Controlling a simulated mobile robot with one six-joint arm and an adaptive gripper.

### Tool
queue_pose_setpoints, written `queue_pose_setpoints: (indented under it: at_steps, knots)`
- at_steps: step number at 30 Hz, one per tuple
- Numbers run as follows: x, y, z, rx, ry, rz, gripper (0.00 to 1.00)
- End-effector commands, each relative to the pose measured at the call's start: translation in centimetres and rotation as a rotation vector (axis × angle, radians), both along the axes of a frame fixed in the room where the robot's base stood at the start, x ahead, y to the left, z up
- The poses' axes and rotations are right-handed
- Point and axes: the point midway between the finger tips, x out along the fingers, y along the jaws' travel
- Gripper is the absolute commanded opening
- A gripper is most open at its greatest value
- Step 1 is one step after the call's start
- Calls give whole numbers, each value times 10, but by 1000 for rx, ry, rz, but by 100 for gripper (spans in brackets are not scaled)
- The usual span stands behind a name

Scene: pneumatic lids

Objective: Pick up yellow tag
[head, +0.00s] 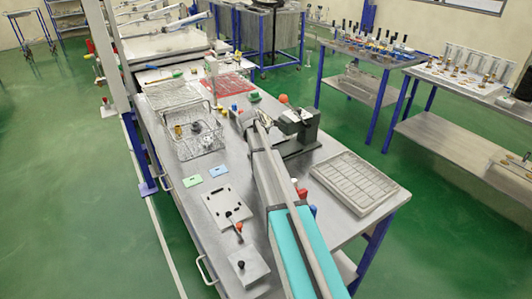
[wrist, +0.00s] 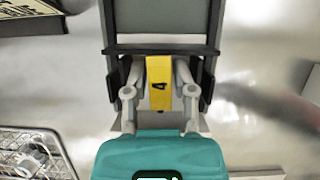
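A yellow tag (wrist: 159,82) with a black "4" shows in the wrist view, upright in the picture between the fingers of my gripper (wrist: 160,92). The fingers stand apart, with a visible gap on each side of the tag, so the gripper looks open around it. A dark grey block or frame (wrist: 160,22) lies just beyond the tag; whether the tag touches it I cannot tell. In the head view my arm reaches over the bench, and I cannot make out the tag or the fingertips there.
A wire basket (head: 200,137) with small parts stands left of my arm. A dark grey machine (head: 297,127) stands close on the right. A pale gridded tray (head: 352,180) lies at the bench's right edge. Green (head: 191,181) and blue (head: 219,171) cards lie on the left.

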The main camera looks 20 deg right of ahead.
Motion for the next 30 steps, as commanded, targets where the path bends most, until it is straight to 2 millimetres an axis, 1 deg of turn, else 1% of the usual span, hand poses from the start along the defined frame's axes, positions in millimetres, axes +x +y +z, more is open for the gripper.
queue_pose_setpoints:
  at_steps: [8,11,12,14,23,30]
  knots:
    - [0,-1,0,0,0,-1,34]
    - [0,-1,0,0,0,-1,18]
    - [0,-1,0,0,1,-1,10]
    - [0,-1,0,0,0,-1,0]
    - [0,-1,0,0,0,-1,0]
    - [0,-1,5,0,0,-1,0]
